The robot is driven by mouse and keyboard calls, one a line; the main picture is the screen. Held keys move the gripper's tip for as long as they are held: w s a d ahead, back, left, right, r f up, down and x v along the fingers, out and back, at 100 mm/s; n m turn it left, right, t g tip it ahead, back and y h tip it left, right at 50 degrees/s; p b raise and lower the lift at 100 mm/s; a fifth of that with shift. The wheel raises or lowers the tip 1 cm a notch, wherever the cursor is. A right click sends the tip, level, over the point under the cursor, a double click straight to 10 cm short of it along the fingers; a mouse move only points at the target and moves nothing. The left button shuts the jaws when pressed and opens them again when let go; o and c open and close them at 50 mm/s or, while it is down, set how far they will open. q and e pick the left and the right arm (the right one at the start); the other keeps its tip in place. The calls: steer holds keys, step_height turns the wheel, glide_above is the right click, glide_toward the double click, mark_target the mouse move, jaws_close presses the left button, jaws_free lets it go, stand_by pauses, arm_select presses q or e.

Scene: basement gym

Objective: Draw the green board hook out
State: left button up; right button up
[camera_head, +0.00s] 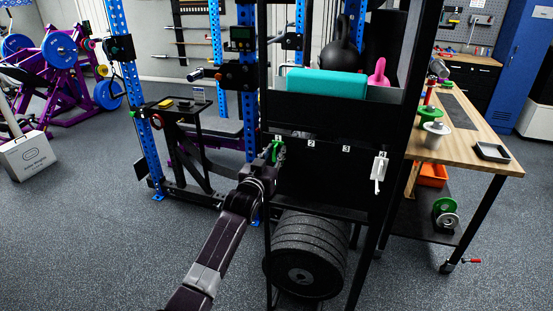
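The green board hook (277,147) is a small green piece at the left of a black board (325,180), just below the number 1. My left gripper (271,154) is right at the hook and overlaps it in the picture. The gripper is small and dark, so I cannot tell whether its fingers are closed on the hook or only beside it. The hook's lower part is hidden by the gripper. My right gripper is not in view.
The board also bears the numbers 2 and 3, and a white piece (379,172) hangs at its right. Black weight plates (305,265) sit below it. A teal block (326,83) lies on the shelf above. A wooden workbench (460,150) stands to the right.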

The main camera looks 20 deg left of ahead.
arm_select(q)
steer(key=shift+r, duration=0.3)
stand_by(0.5)
steer(key=c, duration=0.5)
steer(key=shift+w+f, duration=0.1)
steer(key=shift+f, duration=0.05)
jaws_close()
